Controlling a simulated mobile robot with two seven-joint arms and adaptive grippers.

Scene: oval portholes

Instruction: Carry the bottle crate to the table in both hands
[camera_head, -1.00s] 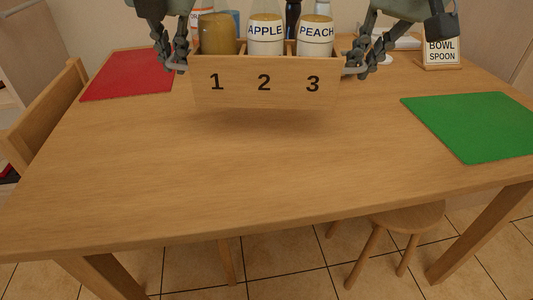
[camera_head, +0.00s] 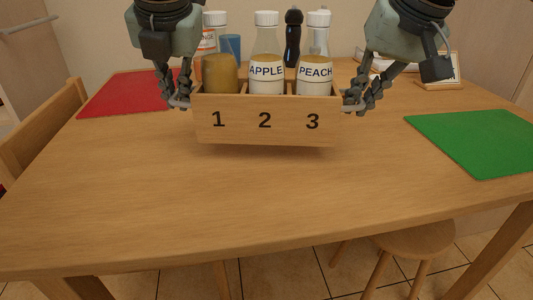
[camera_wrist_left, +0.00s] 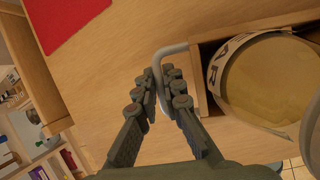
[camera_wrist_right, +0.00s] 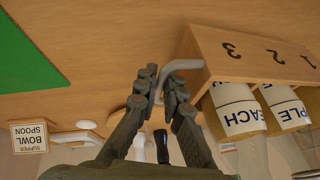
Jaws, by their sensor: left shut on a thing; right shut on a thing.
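The wooden bottle crate (camera_head: 240,132), numbered 1, 2, 3 on its front, is held level over the table (camera_head: 240,210). I cannot tell whether its base touches the wood. Slot 1 holds an amber container (camera_head: 220,74), slot 2 the APPLE bottle (camera_head: 266,72) and slot 3 the PEACH bottle (camera_head: 314,72). My left gripper (camera_head: 180,102) is shut on the crate's left handle (camera_wrist_left: 171,50). My right gripper (camera_head: 354,104) is shut on its right handle (camera_wrist_right: 182,66). The fingers hide parts of both handles.
A red mat (camera_head: 120,94) lies at the left and a green mat (camera_head: 480,142) at the right. A BOWL SPOON sign (camera_wrist_right: 29,136) stands at the back right. A black item (camera_head: 292,38) and a blue cup (camera_head: 230,47) show behind the crate. The table's front middle is clear.

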